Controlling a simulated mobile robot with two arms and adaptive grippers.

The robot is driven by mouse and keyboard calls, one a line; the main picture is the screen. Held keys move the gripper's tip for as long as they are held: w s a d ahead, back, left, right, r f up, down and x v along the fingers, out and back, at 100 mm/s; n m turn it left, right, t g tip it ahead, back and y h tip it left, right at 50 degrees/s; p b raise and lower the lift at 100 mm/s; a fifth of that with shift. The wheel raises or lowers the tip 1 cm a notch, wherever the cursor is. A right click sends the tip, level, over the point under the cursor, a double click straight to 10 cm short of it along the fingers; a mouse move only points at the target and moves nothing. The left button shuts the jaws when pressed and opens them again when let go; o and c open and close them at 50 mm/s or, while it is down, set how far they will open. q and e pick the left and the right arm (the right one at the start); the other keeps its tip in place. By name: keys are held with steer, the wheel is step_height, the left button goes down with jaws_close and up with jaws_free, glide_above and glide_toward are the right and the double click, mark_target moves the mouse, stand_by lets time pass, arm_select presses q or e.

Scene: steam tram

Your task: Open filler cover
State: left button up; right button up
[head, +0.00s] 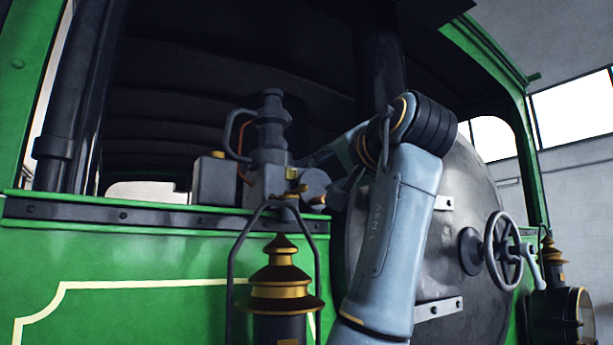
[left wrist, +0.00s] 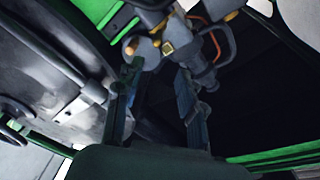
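A dark pump-like fitting (head: 270,140) with a grey block, a small yellow square, brass parts and a round grey cylinder (head: 315,184) stands on the green ledge. I cannot tell for sure which part is the filler cover. A grey box with a yellow knob (head: 214,180) stands to its left. My left gripper (head: 330,172) is right beside the fitting, partly hidden by my own arm. In the left wrist view my left gripper (left wrist: 160,73) is open, its two fingers apart and pointing at the fitting (left wrist: 170,45). Nothing is clearly held. My right gripper is not in view.
The large round smokebox door (head: 455,210) with a handwheel (head: 503,250) lies to the right, close behind my arm. A brass-topped lantern (head: 280,285) stands in front of the green panel (head: 130,285). Another lamp (head: 562,290) is at the far right.

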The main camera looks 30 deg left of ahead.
mark_target(306, 187)
arm_select(q)
steer(key=p+x, duration=0.1)
steer(key=x, duration=0.3)
steer(key=p+x, duration=0.1)
steer(key=x, duration=0.3)
steer(key=shift+s+a+f, duration=0.1)
steer(key=shift+f, duration=0.15)
steer(key=p+x, duration=0.1)
steer(key=x, duration=0.2)
steer(key=shift+a+f+p, duration=0.15)
steer(key=shift+p, duration=0.2)
steer(key=shift+c, duration=0.6)
jaws_close()
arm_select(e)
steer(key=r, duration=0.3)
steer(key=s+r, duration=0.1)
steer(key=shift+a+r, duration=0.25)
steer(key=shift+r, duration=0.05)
